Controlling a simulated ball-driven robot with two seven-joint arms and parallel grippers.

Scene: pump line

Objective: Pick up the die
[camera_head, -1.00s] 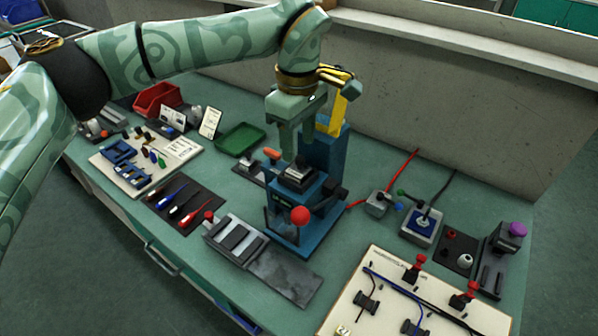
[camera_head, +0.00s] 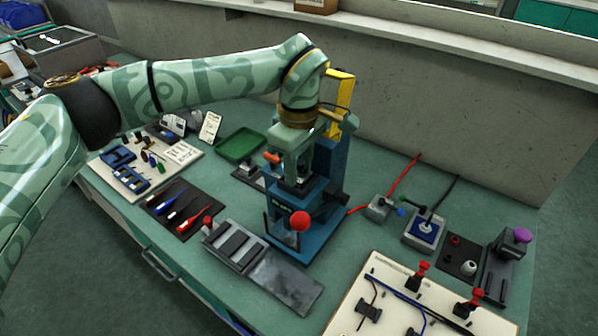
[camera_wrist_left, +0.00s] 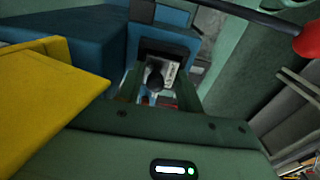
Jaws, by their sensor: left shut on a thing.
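The die, a small grey and black metal block with a dark knob, sits low in the blue press (camera_head: 333,165). In the head view it is mostly hidden by my gripper; in the left wrist view the die (camera_wrist_left: 168,70) shows between the fingers. My left gripper (camera_head: 291,178) reaches down from above, its green fingers shut on the die at the press bed. I cannot tell whether the die is clear of the bed. My right gripper is not in view.
The press's red ball handle (camera_head: 300,221) stands close in front of the gripper, and its yellow part (camera_head: 341,95) rises behind. A grey metal plate (camera_head: 284,284) lies in front. A green tray (camera_head: 240,145) is left of the press. A white wiring board (camera_head: 388,292) lies at front right.

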